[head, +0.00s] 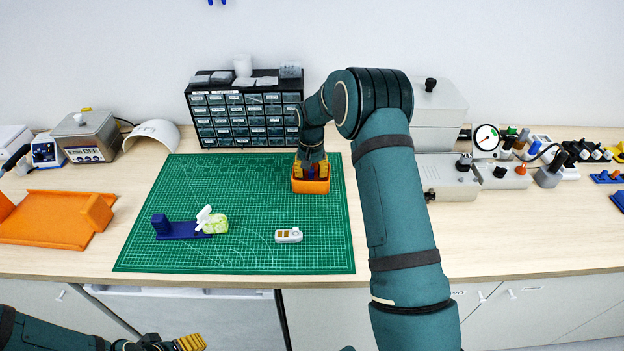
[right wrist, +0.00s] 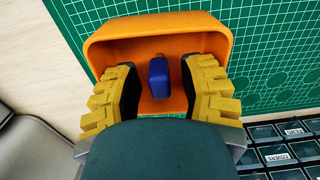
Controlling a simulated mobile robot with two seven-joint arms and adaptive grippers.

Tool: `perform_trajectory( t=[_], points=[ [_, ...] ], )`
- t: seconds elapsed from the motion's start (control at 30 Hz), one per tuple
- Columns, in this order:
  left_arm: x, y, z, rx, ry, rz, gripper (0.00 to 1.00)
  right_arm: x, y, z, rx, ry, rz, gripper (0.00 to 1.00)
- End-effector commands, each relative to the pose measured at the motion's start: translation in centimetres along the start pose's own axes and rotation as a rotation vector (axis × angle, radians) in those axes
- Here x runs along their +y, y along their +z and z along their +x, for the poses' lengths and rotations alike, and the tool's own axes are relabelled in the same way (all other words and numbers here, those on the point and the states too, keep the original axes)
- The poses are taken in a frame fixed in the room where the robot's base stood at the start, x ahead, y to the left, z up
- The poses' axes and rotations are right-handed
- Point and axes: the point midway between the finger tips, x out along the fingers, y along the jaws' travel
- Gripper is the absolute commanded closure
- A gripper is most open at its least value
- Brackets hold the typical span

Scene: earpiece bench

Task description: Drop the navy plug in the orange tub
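The orange tub (head: 311,187) stands at the back right of the green mat. It fills the middle of the right wrist view (right wrist: 160,22). The navy plug (right wrist: 158,78) shows inside the tub's rim, between the fingers of my right gripper (right wrist: 160,88). A gap shows on each side of the plug, so the fingers are open and not touching it. I cannot tell whether the plug rests on the tub's floor. My right gripper points down over the tub. My left gripper (head: 191,342) is at the bottom edge of the head view, away from the mat, mostly cut off.
On the green mat (head: 255,200) are a navy stand (head: 182,230), a pale green piece (head: 215,224) and a small white case (head: 289,235). A drawer cabinet (head: 245,112) stands behind the tub. An orange tray (head: 50,222) lies left. Grey devices (head: 440,175) stand right.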

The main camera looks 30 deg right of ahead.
Motion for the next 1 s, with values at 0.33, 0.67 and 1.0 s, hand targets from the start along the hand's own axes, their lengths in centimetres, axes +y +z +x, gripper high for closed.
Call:
perform_trajectory(
  t=[0.33, 0.67, 1.0],
  points=[
    [0.0, 0.0, 0.0, 0.000, 0.000, 0.000, 0.39, 0.0, -0.1, -3.1, 0.004, -0.002, 0.000, 0.60],
    [0.0, 0.0, 0.0, 0.000, 0.000, 0.000, 0.39, 0.0, 0.0, -9.5, 0.003, -0.001, 0.000, 0.60],
    [0.0, 0.0, 0.0, 0.000, 0.000, 0.000, 0.39, 0.0, 0.0, -12.0, 0.000, 0.000, 0.000, 0.60]
  ],
)
